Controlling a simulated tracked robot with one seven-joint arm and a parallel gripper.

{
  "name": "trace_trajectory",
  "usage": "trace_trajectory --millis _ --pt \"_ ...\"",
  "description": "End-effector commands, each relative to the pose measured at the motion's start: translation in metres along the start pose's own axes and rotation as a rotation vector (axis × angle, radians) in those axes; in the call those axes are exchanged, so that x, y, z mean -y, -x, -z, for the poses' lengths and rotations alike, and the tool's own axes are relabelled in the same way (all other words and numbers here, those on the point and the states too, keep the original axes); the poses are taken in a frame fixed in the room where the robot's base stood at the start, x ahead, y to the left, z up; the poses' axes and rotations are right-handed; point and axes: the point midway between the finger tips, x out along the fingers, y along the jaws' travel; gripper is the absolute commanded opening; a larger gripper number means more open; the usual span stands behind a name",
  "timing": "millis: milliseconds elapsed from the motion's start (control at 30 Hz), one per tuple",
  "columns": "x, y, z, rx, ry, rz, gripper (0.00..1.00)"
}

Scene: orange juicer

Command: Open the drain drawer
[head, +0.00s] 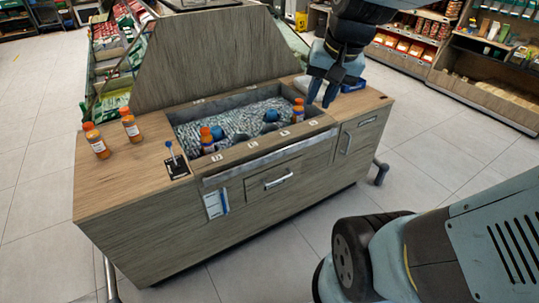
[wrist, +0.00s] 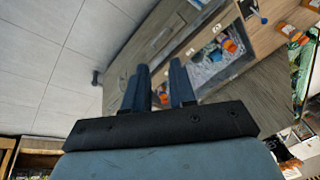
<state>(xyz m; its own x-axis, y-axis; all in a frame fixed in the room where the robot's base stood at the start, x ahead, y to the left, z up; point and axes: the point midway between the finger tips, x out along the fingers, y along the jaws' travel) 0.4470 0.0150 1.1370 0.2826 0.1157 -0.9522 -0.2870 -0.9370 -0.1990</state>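The wooden counter (head: 130,215) has several front panels in the head view. A drawer (head: 262,191) with a silver bar handle (head: 278,181) is low in the middle of its front, below a long metal strip (head: 240,170). It looks shut. I cannot tell from labels which front is the drain drawer. My gripper (head: 320,104) hangs above the counter's right part, near the basin's right end, well above and right of that handle. Its two fingers point down, apart and empty. The wrist view shows my gripper (wrist: 160,78) with a gap between the fingers and the counter beyond.
An ice-filled basin (head: 240,120) holds bottles (head: 298,110). Two orange bottles (head: 98,146) stand on the left top near a small lever (head: 170,149). The floor (head: 430,150) right of the counter is clear.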

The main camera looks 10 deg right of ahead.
Motion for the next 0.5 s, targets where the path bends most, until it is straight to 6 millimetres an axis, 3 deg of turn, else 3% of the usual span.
trace_trajectory --millis 500 --pt "0.007 -0.106 0.060 0.346 -0.619 0.097 0.25"
